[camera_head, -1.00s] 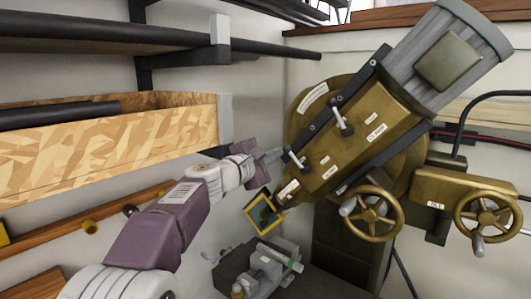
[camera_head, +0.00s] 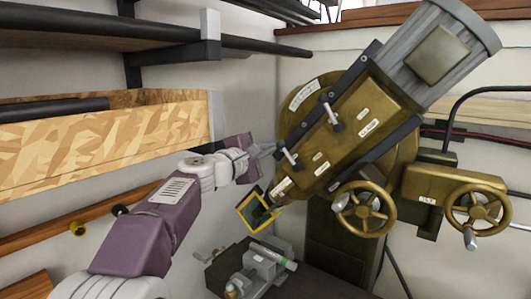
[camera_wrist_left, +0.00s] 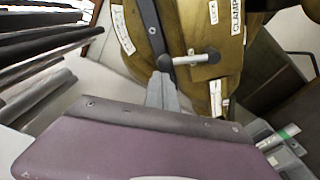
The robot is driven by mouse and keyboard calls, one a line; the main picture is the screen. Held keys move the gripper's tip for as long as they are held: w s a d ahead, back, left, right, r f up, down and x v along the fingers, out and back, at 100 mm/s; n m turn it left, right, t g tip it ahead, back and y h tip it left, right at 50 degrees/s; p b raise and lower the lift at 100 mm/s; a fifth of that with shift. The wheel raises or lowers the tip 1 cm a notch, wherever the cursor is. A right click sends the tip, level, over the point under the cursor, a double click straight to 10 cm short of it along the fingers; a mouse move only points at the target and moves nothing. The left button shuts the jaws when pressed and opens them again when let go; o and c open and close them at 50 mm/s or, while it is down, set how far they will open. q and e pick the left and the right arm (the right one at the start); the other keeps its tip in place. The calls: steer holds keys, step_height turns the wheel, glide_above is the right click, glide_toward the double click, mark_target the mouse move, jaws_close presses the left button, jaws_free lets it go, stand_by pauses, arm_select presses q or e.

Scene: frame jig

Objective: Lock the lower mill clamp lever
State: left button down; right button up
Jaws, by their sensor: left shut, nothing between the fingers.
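The lower mill clamp lever (camera_head: 289,158) is a small pale handle on a dark pivot, low on the brass-coloured mill head (camera_head: 345,140). In the left wrist view it shows as a short handle (camera_wrist_left: 195,60) lying nearly level, just beyond my fingertips. My left gripper (camera_head: 269,147) is shut and empty, just left of the lever; its fingers also show in the wrist view (camera_wrist_left: 161,90). I cannot tell whether they touch the lever. The upper clamp lever (camera_head: 332,116) sits farther up the head. My right gripper is not in view.
A yellow-framed guard (camera_head: 257,212) hangs below the lever, with a vise (camera_head: 262,270) under it. Brass handwheels (camera_head: 364,209) stand to the right. A chipboard shelf box (camera_head: 100,145) and dark shelf rails (camera_head: 110,40) are at the left.

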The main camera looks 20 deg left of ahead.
mark_target(283, 142)
arm_select(q)
steer(key=d+r+m+b, duration=0.1)
steer(key=m, duration=0.1)
steer(key=s+d+m+b, duration=0.1)
steer(key=d+m+b, duration=0.1)
steer(key=m, duration=0.1)
steer(key=d+r+m+b, duration=0.1)
steer(key=m+b, duration=0.1)
steer(key=shift+s+d+r+m, duration=0.25)
steer(key=shift+s+r+m, duration=0.05)
steer(key=shift+s, duration=0.05)
steer(key=shift+s+d+f+m+h+b, duration=0.15)
steer(key=shift+s+d+m+b, duration=0.15)
steer(key=shift+d+m+b, duration=0.8)
steer(key=shift+s+d+m+h+b, duration=0.1)
steer(key=shift+s+d+m+b, duration=0.45)
steer(key=shift+m, duration=1.1)
steer(key=shift+s+d+f+m+h+b, duration=0.15)
steer(key=shift+d+m+b, duration=0.5)
steer(key=shift+d+m, duration=0.55)
steer(key=shift+a+r, duration=0.1)
steer(key=shift+a, duration=0.05)
